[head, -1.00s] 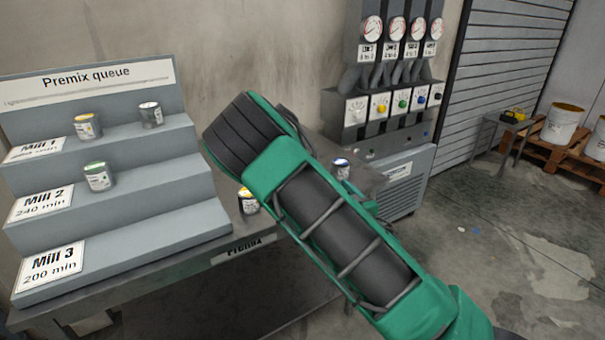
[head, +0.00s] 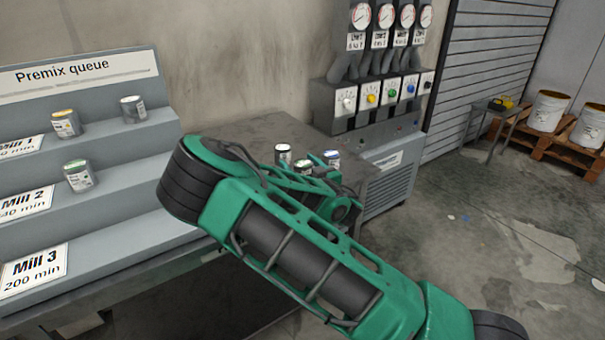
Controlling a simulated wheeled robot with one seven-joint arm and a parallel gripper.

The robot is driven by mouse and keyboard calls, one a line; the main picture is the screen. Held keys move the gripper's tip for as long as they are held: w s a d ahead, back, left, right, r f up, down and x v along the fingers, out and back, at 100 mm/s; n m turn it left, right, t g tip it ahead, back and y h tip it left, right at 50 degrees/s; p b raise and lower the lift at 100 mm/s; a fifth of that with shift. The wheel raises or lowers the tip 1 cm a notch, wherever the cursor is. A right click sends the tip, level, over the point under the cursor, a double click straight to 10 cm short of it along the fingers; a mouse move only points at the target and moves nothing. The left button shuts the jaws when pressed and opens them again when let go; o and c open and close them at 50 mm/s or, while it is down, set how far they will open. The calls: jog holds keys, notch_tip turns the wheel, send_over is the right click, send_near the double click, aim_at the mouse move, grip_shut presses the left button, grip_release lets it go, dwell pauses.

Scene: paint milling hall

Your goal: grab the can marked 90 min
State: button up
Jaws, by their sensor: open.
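No can label is readable, so I cannot tell which can is marked 90 min. On the stepped rack, a yellow-topped can (head: 66,124) and a white-and-grey can (head: 132,109) stand on the top step. A green-topped can (head: 78,176) stands on the middle step. On the table behind my arm are a white can with a dark top (head: 283,153), a partly covered can (head: 303,167) and a blue-topped can (head: 332,158). My green arm crosses the middle of the picture.
The Premix queue rack (head: 110,232) bears Mill 1, 2 and 3 signs with minutes. The table (head: 240,130) is clear at the back. A gauge and knob panel (head: 380,95) stands beyond it. White buckets (head: 548,110) sit on a pallet at right, with open floor in front.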

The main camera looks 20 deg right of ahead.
jog(key=shift+w+a, duration=0.1)
jog(key=shift+w, duration=0.6)
jog(key=shift+c, duration=0.5)
jog(key=c, duration=1)
jog(key=shift+c, duration=0.7)
jog(key=shift+r, duration=0.15)
